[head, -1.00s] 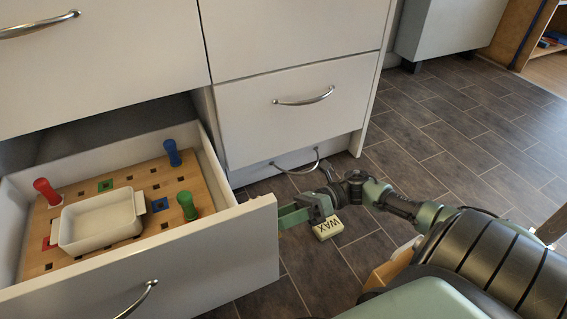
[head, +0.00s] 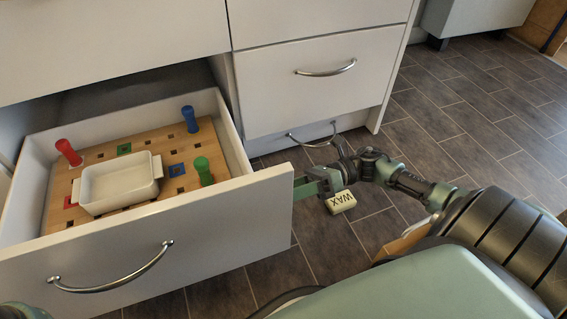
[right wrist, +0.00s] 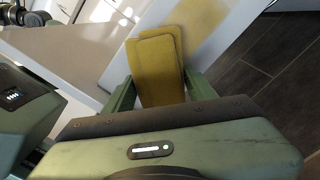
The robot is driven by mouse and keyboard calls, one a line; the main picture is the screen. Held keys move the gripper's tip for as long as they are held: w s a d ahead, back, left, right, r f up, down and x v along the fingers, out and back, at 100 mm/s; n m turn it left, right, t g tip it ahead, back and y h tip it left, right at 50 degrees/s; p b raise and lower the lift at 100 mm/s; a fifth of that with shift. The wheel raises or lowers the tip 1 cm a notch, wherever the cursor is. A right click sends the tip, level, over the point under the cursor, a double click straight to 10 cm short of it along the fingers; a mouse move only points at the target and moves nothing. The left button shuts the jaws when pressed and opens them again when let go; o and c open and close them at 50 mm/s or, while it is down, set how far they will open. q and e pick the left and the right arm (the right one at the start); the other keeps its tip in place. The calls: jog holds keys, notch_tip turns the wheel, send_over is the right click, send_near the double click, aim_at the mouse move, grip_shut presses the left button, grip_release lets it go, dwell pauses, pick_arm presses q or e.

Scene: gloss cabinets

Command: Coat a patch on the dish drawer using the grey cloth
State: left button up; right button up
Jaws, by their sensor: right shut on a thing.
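The dish drawer (head: 200,218) is pulled open at the left of the head view. It holds a white dish (head: 118,184) on a wooden peg board. My right gripper (head: 312,184) is beside the right end of the drawer front. In the right wrist view it (right wrist: 158,92) is shut on a folded cloth (right wrist: 157,68), which looks mustard yellow, not grey. A yellowish patch (right wrist: 203,14) shows on a white surface just beyond the cloth. Contact between cloth and surface cannot be told. My left gripper is out of view.
Red, blue and green pegs stand on the board (head: 140,145). A cream block marked WAX (head: 340,202) shows by my right gripper; its support is unclear. Closed drawers (head: 320,85) stand behind. Dark tiled floor (head: 480,110) is clear to the right.

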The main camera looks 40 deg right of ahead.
jog(key=shift+x, duration=0.8)
jog(key=shift+w, duration=0.1)
